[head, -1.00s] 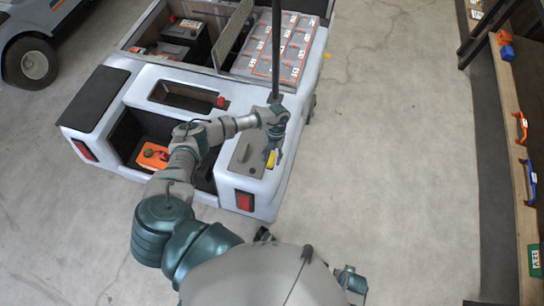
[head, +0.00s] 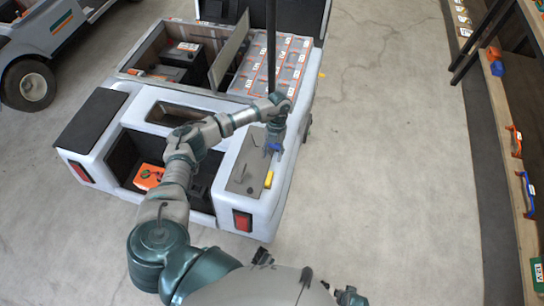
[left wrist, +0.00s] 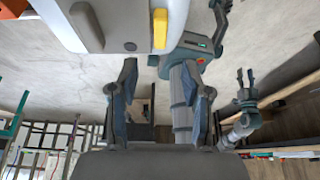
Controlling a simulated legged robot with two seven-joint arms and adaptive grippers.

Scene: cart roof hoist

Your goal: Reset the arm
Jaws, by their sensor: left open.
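My left arm (head: 180,165) reaches out from the lower left over the rear of the white cart (head: 135,105). My left gripper (head: 273,148) is open and hangs over the grey panel (head: 240,178) on the cart's right rear corner. A small yellow block (head: 269,180) on that panel is just short of the fingers and apart from them. In the left wrist view, my left gripper's fingers (left wrist: 165,85) stand wide apart with nothing between them; the yellow block (left wrist: 160,28) is beyond them. My right gripper (left wrist: 245,85) is small there; its jaw state is unclear.
A dark upright pole (head: 271,50) stands close behind the left gripper. Grey batteries (head: 280,75) fill an open bay. An orange box (head: 148,177) lies in the rear recess. A shelf (head: 505,110) with coloured tools runs along the right. Bare floor (head: 390,150) lies between.

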